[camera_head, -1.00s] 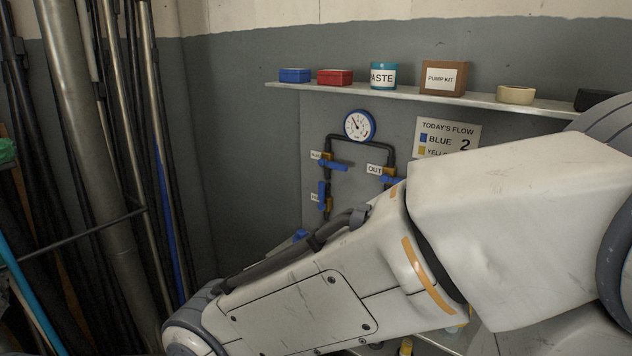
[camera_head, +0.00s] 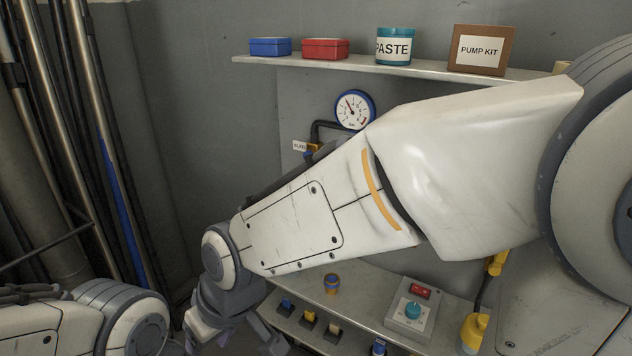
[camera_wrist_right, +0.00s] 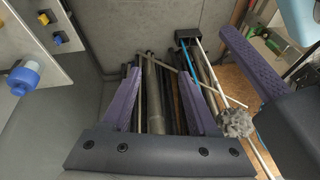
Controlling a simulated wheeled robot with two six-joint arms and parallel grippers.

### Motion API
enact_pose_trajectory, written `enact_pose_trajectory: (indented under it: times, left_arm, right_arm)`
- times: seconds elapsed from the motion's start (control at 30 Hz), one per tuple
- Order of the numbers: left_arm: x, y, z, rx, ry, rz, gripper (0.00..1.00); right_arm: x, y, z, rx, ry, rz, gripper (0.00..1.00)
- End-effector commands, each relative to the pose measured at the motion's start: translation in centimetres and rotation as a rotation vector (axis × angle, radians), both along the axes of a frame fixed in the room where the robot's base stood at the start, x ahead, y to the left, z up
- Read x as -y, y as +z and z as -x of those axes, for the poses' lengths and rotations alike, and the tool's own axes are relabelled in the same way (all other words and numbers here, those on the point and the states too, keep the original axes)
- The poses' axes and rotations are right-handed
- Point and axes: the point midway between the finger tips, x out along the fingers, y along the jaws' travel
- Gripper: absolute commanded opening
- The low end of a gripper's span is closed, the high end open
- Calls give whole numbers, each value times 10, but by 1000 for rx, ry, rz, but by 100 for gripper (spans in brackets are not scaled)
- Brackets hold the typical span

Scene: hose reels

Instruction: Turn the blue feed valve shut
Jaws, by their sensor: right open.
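The white gauge with a blue rim (camera_head: 355,110) hangs on the wall panel, with dark pipe below it. A small label (camera_head: 299,146) and a sliver of a blue handle (camera_head: 308,155) show beside my right arm. My right arm covers the rest of the valve panel, so I cannot make out the blue feed valve. My right gripper (camera_head: 232,336) is low in the head view, left of the lower shelf. In the right wrist view its purple fingers (camera_wrist_right: 160,75) are open with nothing between them. My left arm shows at lower left, but its gripper is out of view.
The upper shelf (camera_head: 345,65) holds a blue box (camera_head: 270,47), a red box (camera_head: 325,49), a paste tin (camera_head: 394,47) and a pump kit box (camera_head: 482,50). The lower shelf holds a control box (camera_head: 412,309) and small switches. Poles (camera_head: 88,130) stand at left.

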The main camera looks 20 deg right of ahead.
Motion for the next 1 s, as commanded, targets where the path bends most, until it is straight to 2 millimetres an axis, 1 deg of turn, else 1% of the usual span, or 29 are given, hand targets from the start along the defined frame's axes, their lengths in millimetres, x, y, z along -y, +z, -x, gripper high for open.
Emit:
enact_pose_trajectory:
  times: [0.03,0.07,0.1,0.17,0.2,0.27,0.3,0.37,0.4,0.47,0.5,0.53,0.6,0.7,0.8,0.87,1.0]
  left_arm:
    - [0,-6,0,0,0,0,81]
    - [0,-7,0,0,0,0,81]
    - [0,-10,0,0,0,0,81]
    - [0,-13,0,0,0,0,81]
    - [0,-15,0,0,0,0,81]
    - [0,-19,0,0,0,0,81]
    - [0,-21,0,0,0,0,81]
    - [0,-24,0,0,0,0,81]
    - [0,-26,0,0,0,0,81]
    - [0,-29,0,0,0,0,81]
    - [0,-31,0,0,0,0,81]
    - [0,-32,0,0,0,0,81]
    - [0,-34,0,0,0,0,81]
    - [0,-36,0,0,0,0,81]
    - [0,-37,0,0,0,0,81]
    - [0,-37,0,0,0,0,81]
    - [0,-34,0,0,0,0,81]
  right_arm:
    - [-20,0,-46,79,-64,-71,60]
    - [-29,3,-75,136,-107,-114,60]
    - [-38,8,-116,220,-169,-163,60]
    - [-41,15,-176,353,-274,-216,60]
    - [-37,19,-215,441,-349,-238,60]
    - [-22,24,-269,577,-466,-254,60]
    - [-6,25,-301,667,-550,-246,60]
    - [25,24,-342,796,-681,-210,60]
    - [49,21,-364,877,-770,-171,60]
    - [87,16,-387,987,-897,-96,60]
    - [112,11,-396,1049,-977,-37,60]
    - [130,6,-400,1090,-1032,10,60]
    - [166,-3,-402,1167,-1145,121,60]
    - [203,-15,-396,1235,-1264,259,60]
    - [223,-22,-388,1269,-1333,351,60]
    - [231,-24,-386,1278,-1357,381,60]
    - [244,-24,-391,1285,-1371,400,60]
